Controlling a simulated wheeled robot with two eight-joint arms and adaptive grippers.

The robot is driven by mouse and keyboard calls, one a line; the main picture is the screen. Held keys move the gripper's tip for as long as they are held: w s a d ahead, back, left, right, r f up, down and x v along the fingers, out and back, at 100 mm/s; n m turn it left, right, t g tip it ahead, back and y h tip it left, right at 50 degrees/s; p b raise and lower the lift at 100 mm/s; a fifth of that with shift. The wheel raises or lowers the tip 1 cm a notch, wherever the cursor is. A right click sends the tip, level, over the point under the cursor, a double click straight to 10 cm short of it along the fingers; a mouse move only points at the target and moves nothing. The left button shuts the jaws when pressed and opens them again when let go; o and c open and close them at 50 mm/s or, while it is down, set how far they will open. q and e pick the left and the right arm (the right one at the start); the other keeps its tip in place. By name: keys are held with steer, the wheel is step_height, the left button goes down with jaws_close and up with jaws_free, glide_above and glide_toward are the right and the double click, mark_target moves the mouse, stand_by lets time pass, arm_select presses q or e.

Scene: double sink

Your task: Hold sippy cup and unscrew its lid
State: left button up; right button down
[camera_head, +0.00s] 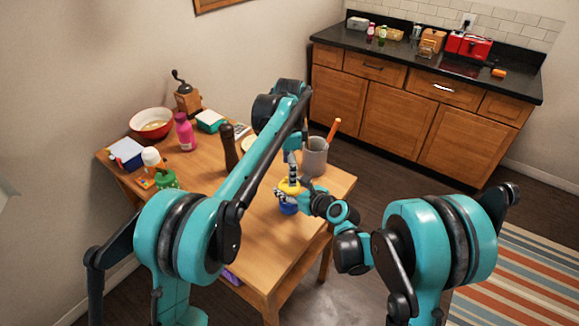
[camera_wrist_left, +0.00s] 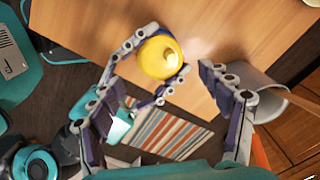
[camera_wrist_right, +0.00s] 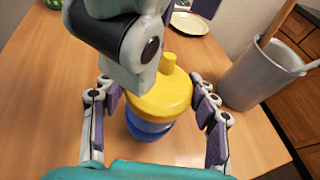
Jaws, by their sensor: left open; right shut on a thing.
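The sippy cup has a yellow lid (camera_wrist_right: 162,97) with a short spout and a blue body (camera_wrist_right: 150,130). It stands upright near the table's front right edge; in the head view its blue base (camera_head: 288,209) shows below the grippers. My right gripper (camera_head: 290,192) is shut on the cup from the side, one finger on each side. In the left wrist view, the lid (camera_wrist_left: 158,58) shows from above between the right gripper's fingers. My left gripper (camera_wrist_left: 163,78) is open above the cup, its fingers apart and clear of the lid. The exact finger contact is partly hidden.
A grey utensil holder (camera_head: 314,158) with long handles stands close behind the cup. A dark pepper mill (camera_head: 230,150), pink bottle (camera_head: 185,133) and red bowl (camera_head: 151,123) stand farther left. The table's front right part (camera_head: 262,245) is clear.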

arm_select(q)
step_height(320, 180, down, 7)
steer(key=shift+f, duration=0.1)
stand_by(0.3)
steer(key=c, duration=1.2)
steer(key=n, duration=0.4)
steer(key=o, duration=1.3)
steer(key=shift+c, duration=0.2)
